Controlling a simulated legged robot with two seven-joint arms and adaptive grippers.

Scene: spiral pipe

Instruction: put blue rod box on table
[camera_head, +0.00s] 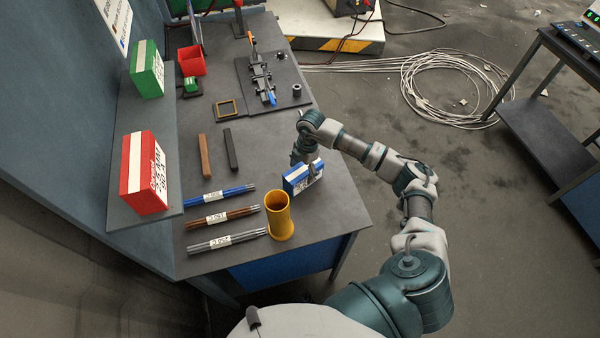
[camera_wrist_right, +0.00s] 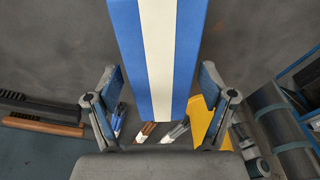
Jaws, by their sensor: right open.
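The blue rod box (camera_head: 296,180), blue and white with a label, is at the right side of the grey table (camera_head: 335,215). It appears to stand on the tabletop. My right gripper (camera_head: 308,166) is at the box, reaching in from above and partly covering it. In the right wrist view the box (camera_wrist_right: 158,60) shows as blue and white stripes between the fingers of my right gripper (camera_wrist_right: 160,110). The fingers are spread, with a visible gap on each side of the box. My left gripper is not in view.
A yellow cup (camera_head: 278,215) stands close to the box. Blue (camera_head: 220,194), brown (camera_head: 222,216) and grey rods (camera_head: 225,240) lie to the left. Red (camera_head: 145,172) and green boxes (camera_head: 147,70) stand on the shelf. The table's right edge is near the box.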

